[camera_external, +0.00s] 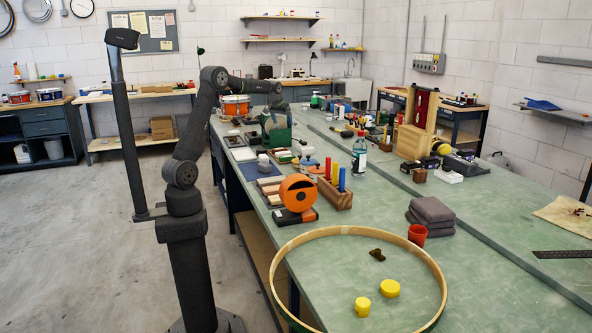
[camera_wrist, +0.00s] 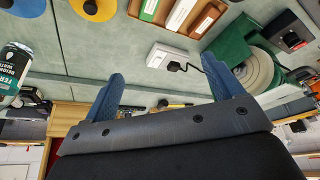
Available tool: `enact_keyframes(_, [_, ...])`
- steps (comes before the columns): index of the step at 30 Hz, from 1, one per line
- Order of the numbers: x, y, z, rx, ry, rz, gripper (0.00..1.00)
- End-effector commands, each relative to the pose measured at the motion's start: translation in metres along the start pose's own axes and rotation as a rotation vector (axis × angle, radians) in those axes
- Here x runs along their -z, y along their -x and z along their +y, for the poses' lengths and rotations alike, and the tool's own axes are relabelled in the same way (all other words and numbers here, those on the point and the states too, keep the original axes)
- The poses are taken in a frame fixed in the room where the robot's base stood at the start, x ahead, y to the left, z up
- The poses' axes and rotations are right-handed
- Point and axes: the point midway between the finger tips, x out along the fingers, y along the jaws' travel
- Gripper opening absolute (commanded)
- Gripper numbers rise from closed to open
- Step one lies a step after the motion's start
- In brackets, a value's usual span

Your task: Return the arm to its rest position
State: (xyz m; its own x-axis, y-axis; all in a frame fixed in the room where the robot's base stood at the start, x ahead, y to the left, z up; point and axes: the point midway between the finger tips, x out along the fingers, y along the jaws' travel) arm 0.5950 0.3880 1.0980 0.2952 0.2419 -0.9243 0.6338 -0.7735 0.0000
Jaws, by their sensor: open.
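My gripper (camera_wrist: 162,88) shows in the wrist view with two blue fingers spread wide apart. Nothing is between the fingertips except the view of the bench behind. In the external view my arm (camera_external: 196,125) rises from its pedestal, bends at the elbow and reaches away over the far part of the green bench (camera_external: 350,210). The gripper's fingers are too small and hidden to make out there. The wrist camera sees the bench from a tilted angle, with a white box and black plug (camera_wrist: 166,58) beyond the fingers.
A green holder with a roll (camera_wrist: 245,60) and a labelled bottle (camera_wrist: 14,70) show near the gripper's sides. Open floor (camera_external: 80,240) lies left.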

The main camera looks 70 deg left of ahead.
Motion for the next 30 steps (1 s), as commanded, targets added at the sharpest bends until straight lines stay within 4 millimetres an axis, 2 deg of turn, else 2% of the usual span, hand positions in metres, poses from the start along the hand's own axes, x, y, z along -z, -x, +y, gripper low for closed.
enact_keyframes(3, [-0.003,0.001,0.026,-0.012,-0.029,0.0,0.85])
enact_keyframes(21, [-0.03,0.013,0.142,-0.069,-0.166,-0.001,0.85])
enact_keyframes(30, [-0.044,0.019,0.182,-0.089,-0.215,-0.001,0.85])
